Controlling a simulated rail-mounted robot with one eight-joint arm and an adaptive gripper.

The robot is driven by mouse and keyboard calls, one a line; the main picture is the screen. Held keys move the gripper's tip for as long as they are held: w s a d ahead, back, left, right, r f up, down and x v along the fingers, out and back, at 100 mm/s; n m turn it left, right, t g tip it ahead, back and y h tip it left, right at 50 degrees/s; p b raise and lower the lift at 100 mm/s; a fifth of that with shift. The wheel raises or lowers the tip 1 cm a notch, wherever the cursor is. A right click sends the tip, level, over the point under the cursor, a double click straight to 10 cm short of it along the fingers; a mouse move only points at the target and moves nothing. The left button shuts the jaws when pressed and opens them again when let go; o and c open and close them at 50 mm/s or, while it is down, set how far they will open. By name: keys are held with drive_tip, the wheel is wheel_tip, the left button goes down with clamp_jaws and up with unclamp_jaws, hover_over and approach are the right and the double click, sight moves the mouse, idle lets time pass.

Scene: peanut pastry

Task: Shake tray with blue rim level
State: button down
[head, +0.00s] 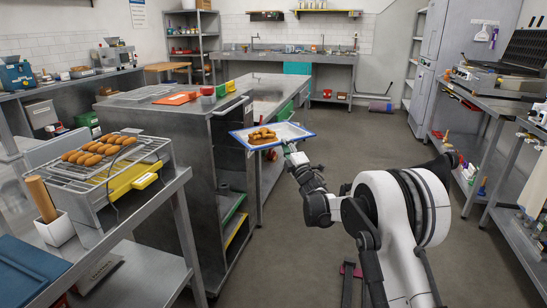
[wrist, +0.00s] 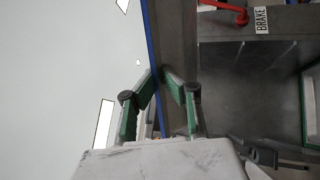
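The tray with the blue rim (head: 296,131) is in the air beside the right side of the central counter and looks roughly level. Several golden-brown pastries and a darker brown mass lie together toward its left part; the right part is bare. My gripper (head: 291,149) holds the tray at its near edge. In the wrist view, the green-padded fingers of my gripper (wrist: 162,76) close on the blue edge, and the tray's pale surface (wrist: 75,70) fills the left side. The exact finger contact is partly hidden in the head view.
The central metal counter (head: 185,112) stands left of the tray, with orange and green items on top. A wire rack of pastries (head: 98,160) stands at the near left. A metal bench (head: 485,100) runs along the right. Open floor (head: 365,120) lies between.

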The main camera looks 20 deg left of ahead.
drive_tip(key=shift+n+g+y, duration=0.4)
drive_tip(key=shift+g+y, duration=0.1)
drive_tip(key=shift+g, duration=0.1)
drive_tip(key=a+f, duration=0.2)
drive_tip(key=a, duration=0.1)
drive_tip(key=a+f, duration=0.1)
drive_tip(key=a, duration=0.1)
drive_tip(key=shift+b, duration=0.35)
drive_tip(key=shift+s+d+f+b, duration=0.1)
drive_tip(key=shift+s+f+b, duration=0.1)
drive_tip(key=shift+b, duration=0.2)
wheel_tip(320, 180, down, 4)
drive_tip(key=shift+r+b, duration=0.1)
drive_tip(key=shift+b, duration=1)
drive_tip(key=shift+w, duration=0.1)
drive_tip(key=shift+s+a, duration=0.4)
drive_tip(key=shift+a, duration=0.2)
